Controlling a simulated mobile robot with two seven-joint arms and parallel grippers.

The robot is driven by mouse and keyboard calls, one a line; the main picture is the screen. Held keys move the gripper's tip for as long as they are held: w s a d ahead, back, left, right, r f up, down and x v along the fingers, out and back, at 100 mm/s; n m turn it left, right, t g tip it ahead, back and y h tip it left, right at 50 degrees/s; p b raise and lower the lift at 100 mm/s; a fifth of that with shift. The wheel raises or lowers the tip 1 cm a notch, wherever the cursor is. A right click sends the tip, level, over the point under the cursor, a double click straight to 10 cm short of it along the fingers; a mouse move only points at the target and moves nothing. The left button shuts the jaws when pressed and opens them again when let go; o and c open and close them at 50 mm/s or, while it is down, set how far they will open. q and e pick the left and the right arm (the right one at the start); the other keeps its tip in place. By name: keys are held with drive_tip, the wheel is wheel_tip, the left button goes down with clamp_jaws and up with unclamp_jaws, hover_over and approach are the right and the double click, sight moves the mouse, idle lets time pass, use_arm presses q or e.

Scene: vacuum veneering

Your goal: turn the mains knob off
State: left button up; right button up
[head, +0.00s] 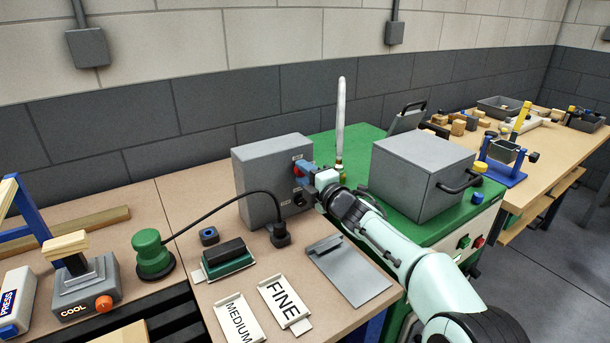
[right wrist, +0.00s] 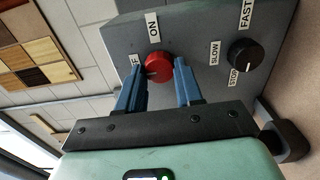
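The mains knob (right wrist: 157,67) is red and sits on the front of a grey control box (head: 257,165), between an ON label (right wrist: 154,28) and a partly hidden label ending in F. In the head view the red knob (head: 297,169) shows just at my right gripper. My right gripper (right wrist: 160,68) has its two blue fingers apart at the knob. The left finger overlaps the knob's edge in the picture; a gap shows beside the right finger. I cannot tell whether either touches. The knob's pointer is not clear. My left gripper is not in view.
A black speed knob (right wrist: 242,55) with STOP, SLOW and FAST labels is beside the red knob. A plug (head: 281,236) with a black cable is at the box's front. A grey lidded box (head: 420,172) stands right on a green top. FINE (head: 284,302) and MEDIUM plates lie in front.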

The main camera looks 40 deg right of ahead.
drive_tip(key=o, duration=0.4)
drive_tip(key=shift+s, duration=0.1)
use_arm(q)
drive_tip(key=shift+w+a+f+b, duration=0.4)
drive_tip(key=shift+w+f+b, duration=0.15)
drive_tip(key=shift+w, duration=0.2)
use_arm(e)
drive_tip(key=s, duration=0.4)
drive_tip(key=s+a, duration=0.1)
drive_tip(key=s, duration=0.8)
drive_tip(key=shift+s+a, duration=0.1)
drive_tip(key=shift+a, duration=0.15)
